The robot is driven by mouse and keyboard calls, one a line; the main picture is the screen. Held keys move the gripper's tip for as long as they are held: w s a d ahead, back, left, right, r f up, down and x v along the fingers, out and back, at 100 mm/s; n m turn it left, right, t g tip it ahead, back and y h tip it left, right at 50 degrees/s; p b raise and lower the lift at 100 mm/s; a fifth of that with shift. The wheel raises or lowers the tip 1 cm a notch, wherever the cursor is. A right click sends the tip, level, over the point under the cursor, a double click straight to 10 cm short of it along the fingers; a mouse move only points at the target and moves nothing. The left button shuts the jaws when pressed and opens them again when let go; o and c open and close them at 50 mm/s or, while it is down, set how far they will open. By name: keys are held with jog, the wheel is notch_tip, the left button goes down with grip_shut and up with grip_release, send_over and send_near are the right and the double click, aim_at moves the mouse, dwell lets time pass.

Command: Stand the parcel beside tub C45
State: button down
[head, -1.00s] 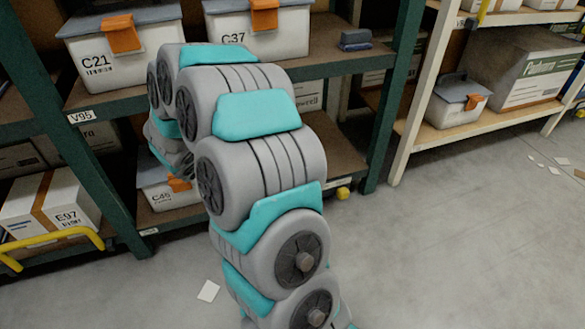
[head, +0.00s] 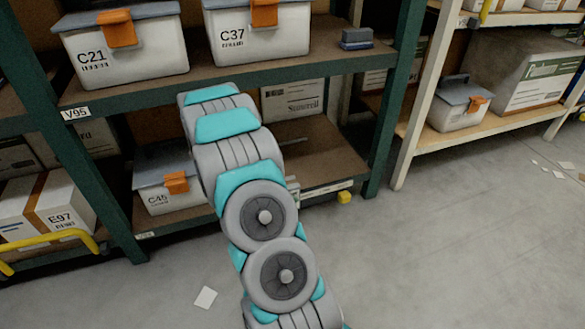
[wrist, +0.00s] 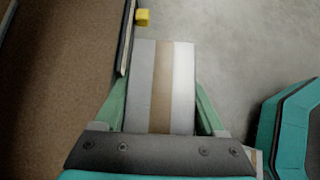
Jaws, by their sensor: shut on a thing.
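Tub C45 (head: 168,192), white with a grey lid and an orange latch, stands on the lower shelf (head: 318,178) in the head view. My arm passes just right of it. In the wrist view my gripper (wrist: 161,100) has its green fingers closed on the two sides of the parcel (wrist: 160,62), a pale box with a brown tape stripe. The parcel is beside the brown shelf surface (wrist: 50,90), which lies to its left, with grey floor beyond. In the head view my arm hides the gripper and most or all of the parcel.
Bare shelf shows right of C45, beyond my arm. The upper shelf (head: 215,76) holds tubs C21 (head: 125,55) and C37 (head: 258,38). A green upright (head: 393,110) bounds the bay on the right. A yellow block (head: 344,197) sits near its foot. Box E97 (head: 45,205) is at left.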

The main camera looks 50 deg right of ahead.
jog(key=shift+w+a+f, duration=0.1)
jog(key=shift+w, duration=1.15)
jog(key=shift+w+d+f, duration=0.8)
jog(key=shift+w+d, duration=0.8)
jog(key=shift+w, duration=0.25)
jog(key=shift+w+d+f, duration=0.8)
jog(key=shift+w+d, duration=0.75)
jog(key=shift+w, duration=0.35)
jog(key=shift+w+d+f, duration=0.8)
jog(key=shift+w+d, duration=0.8)
jog(key=shift+w, duration=0.25)
jog(key=shift+f, duration=0.1)
grip_release()
jog(key=v, duration=0.7)
jog(key=shift+a+r, duration=0.2)
jog(key=shift+r, duration=0.05)
